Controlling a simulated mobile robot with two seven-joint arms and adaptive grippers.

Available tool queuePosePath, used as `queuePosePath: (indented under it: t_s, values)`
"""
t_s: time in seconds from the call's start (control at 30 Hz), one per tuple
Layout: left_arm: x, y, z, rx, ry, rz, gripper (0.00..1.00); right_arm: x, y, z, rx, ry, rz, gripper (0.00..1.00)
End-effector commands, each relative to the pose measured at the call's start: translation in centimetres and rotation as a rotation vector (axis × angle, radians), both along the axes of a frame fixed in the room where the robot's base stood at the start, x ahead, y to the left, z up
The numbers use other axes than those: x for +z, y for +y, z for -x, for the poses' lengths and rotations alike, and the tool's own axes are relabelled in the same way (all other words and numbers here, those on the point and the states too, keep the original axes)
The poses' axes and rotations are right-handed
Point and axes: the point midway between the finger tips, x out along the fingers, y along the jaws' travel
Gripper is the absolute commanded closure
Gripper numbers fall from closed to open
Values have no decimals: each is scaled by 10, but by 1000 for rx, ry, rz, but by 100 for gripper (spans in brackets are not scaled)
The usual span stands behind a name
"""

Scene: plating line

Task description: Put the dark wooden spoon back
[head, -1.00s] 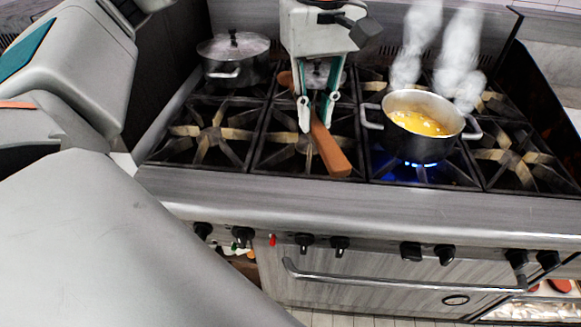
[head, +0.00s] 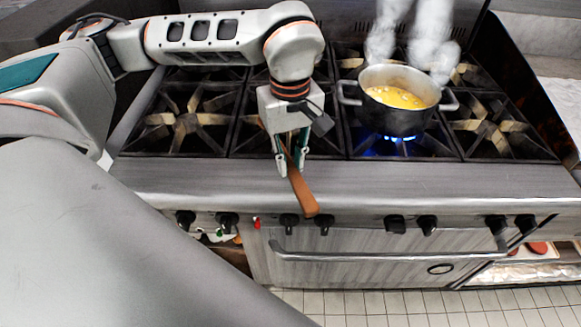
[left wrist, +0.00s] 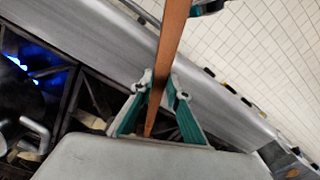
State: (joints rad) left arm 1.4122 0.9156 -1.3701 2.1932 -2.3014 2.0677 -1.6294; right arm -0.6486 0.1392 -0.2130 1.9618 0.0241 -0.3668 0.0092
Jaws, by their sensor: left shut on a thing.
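The wooden spoon (head: 302,193) is brown, with its handle end pointing down toward the front of the stove. My left gripper (head: 292,168) is shut on the spoon, over the front edge of the stove top. In the left wrist view the spoon (left wrist: 172,45) runs up between the two teal fingers (left wrist: 161,92), which close on it. The spoon's far end is partly hidden behind the gripper.
A steaming pot of yellow liquid (head: 376,117) stands on a lit burner with blue flame, right of my left gripper. Bare burner grates (head: 190,120) lie to the left. Knobs (head: 289,223) and an oven door handle (head: 390,255) line the stove front.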

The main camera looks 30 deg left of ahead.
Motion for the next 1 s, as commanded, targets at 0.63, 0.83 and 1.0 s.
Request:
queuePosePath:
  t_s: [0.63, 0.83, 1.0]
  values:
    - [-31, 0, 0, 0, 2, 0, 100, -5, 0, 1, 0, 2, 1, 100]
    - [-34, 0, 0, 0, 1, 0, 71, -7, 0, 1, 0, 3, 1, 100]
    - [-34, 0, 0, 0, 1, 0, 67, -7, 0, 1, 0, 3, 1, 100]
